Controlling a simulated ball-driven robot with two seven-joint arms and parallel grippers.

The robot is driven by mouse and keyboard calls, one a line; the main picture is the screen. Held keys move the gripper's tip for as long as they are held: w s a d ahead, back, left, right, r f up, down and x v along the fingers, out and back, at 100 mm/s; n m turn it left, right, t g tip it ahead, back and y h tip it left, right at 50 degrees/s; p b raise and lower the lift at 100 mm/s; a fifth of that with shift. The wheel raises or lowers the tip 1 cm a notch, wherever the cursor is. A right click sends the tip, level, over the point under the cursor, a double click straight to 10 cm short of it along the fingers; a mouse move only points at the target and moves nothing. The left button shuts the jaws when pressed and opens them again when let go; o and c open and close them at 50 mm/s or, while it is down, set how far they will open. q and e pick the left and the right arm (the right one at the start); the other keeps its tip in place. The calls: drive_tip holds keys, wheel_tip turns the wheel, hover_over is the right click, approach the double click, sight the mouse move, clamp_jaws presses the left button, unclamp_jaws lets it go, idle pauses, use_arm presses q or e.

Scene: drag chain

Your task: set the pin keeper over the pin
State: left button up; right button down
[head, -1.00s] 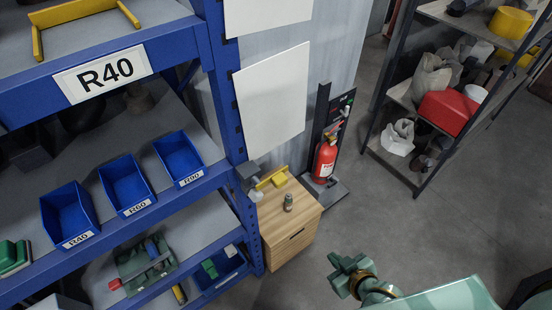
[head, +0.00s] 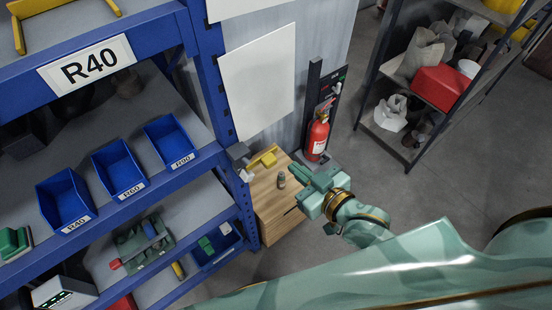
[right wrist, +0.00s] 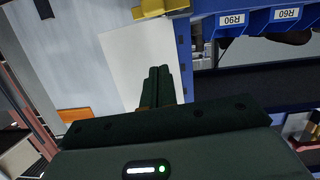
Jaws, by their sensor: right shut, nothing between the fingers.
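I cannot tell for sure which things are the pin keeper and the pin. A small grey metal cylinder (head: 281,180) stands upright on top of the wooden cabinet (head: 268,200). Behind it a yellow piece (head: 263,157) sits by a grey block (head: 238,152) at the shelf post. My right gripper (head: 304,180) is to the right of the small cylinder, above the cabinet's right side in the picture, and apart from the cylinder. Its fingers are together and empty, as the right wrist view (right wrist: 159,78) also shows. My left gripper is not in view.
A blue shelf rack (head: 205,165) with blue bins (head: 118,168) stands at the left. A red fire extinguisher (head: 317,137) stands behind my right gripper. A dark shelf (head: 405,165) with a red container (head: 440,88) is at the upper right. The floor between is clear.

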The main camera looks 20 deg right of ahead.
hover_over(276, 161)
drive_tip(key=s, duration=0.2)
drive_tip(key=f, duration=0.5)
drive_tip(key=shift+w+a+f, duration=0.15)
drive_tip(key=shift+w+a, duration=0.05)
drive_tip(key=shift+a, duration=0.1)
drive_tip(key=shift+f, duration=0.45)
